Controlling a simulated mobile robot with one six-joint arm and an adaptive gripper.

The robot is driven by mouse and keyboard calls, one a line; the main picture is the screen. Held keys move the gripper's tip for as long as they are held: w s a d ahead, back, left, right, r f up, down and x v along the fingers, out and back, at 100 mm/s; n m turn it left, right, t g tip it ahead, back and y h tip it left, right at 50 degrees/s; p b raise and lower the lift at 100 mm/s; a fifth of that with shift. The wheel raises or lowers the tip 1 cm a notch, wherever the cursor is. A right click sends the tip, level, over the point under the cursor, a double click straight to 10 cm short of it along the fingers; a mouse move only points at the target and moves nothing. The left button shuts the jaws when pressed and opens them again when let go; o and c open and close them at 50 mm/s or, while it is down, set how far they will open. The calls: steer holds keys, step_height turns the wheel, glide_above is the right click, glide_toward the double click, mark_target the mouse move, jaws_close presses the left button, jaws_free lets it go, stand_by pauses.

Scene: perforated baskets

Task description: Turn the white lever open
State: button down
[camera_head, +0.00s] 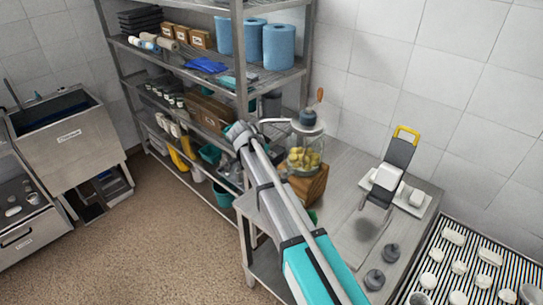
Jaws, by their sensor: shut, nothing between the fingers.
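A clear glass jar (305,147) with a dark grey lid and yellow pieces inside stands on a wooden block (304,185) on the steel table. An upright wooden-coloured handle (319,95) shows above the lid. I cannot clearly make out a white lever; one may be hidden near the jar and my wrist. My arm reaches up from the bottom to the jar's left side. My gripper (279,121) appears small and pale at its end, by the left of the lid. It is shut and holds nothing visible. Whether it touches the jar is unclear.
Shelves (285,74) with blue rolls and boxes stand behind on the left. On the table's right are a yellow-handled device (398,153), a white tray (411,203) and dark weights (375,279). A striped rack (436,286) with white pieces lies at lower right. Floor is free at left.

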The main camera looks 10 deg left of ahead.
steer(key=shift+w+a+r, duration=0.15)
steer(key=shift+a+r, duration=0.15)
steer(key=shift+a, duration=0.25)
steer(key=shift+w+a+r, duration=0.15)
steer(key=shift+a+r, duration=0.15)
steer(key=shift+a, duration=0.25)
steer(key=shift+d+f, duration=0.1)
steer(key=shift+f, duration=0.05)
steer(key=b+x, duration=0.8)
steer(key=x, duration=0.2)
steer(key=shift+s+a+f, duration=0.2)
steer(key=shift+s+a, duration=1.15)
steer(key=shift+a, duration=0.05)
steer(key=shift+a, duration=0.1)
